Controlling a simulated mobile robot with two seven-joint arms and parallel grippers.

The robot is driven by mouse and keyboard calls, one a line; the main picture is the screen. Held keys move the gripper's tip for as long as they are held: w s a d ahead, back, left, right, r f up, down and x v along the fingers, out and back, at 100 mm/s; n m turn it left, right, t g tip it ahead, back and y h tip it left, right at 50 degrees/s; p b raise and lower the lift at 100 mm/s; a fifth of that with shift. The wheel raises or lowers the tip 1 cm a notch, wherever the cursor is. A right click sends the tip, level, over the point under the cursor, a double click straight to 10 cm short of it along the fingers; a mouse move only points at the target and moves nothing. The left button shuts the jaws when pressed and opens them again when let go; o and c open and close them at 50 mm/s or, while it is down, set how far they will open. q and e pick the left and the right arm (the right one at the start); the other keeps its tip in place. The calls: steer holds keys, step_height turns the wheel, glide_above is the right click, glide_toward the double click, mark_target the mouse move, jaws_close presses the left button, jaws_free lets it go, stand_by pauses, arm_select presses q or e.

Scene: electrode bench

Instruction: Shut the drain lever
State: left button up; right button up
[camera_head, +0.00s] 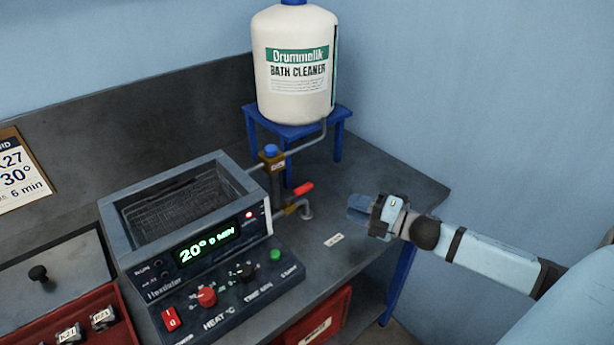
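The drain lever (302,188) is a short red handle on a small brass valve (290,209) at the right side of the bath (118,224). It points to the right and slightly up in the picture, and a grey bent spout (306,209) sits just below it. My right gripper (353,208) is to the right of the lever, apart from it, with its fingers pointing left towards the valve. The fingers look close together, but I cannot tell whether they are fully shut. No thing shows between them. My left gripper is not in view.
A white bath cleaner bottle (295,95) stands on a blue stand (340,114) behind the valve, with a pipe and a blue-capped fitting (271,152). The control panel (225,300) is in front of the bath. A red box (325,322) is below the bench edge. Bench around the gripper is mostly clear.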

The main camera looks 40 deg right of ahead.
mark_target(308, 190)
steer(key=shift+w+d, duration=0.1)
steer(key=shift+w, duration=0.05)
steer(key=shift+w+a+r, duration=0.3)
steer(key=shift+a, duration=0.1)
steer(key=p+x, duration=0.1)
steer(key=x, duration=1.1)
steer(key=shift+w+a+f, duration=0.1)
steer(key=shift+w+a, duration=0.05)
steer(key=shift+w, duration=0.2)
steer(key=shift+c, duration=0.2)
jaws_close()
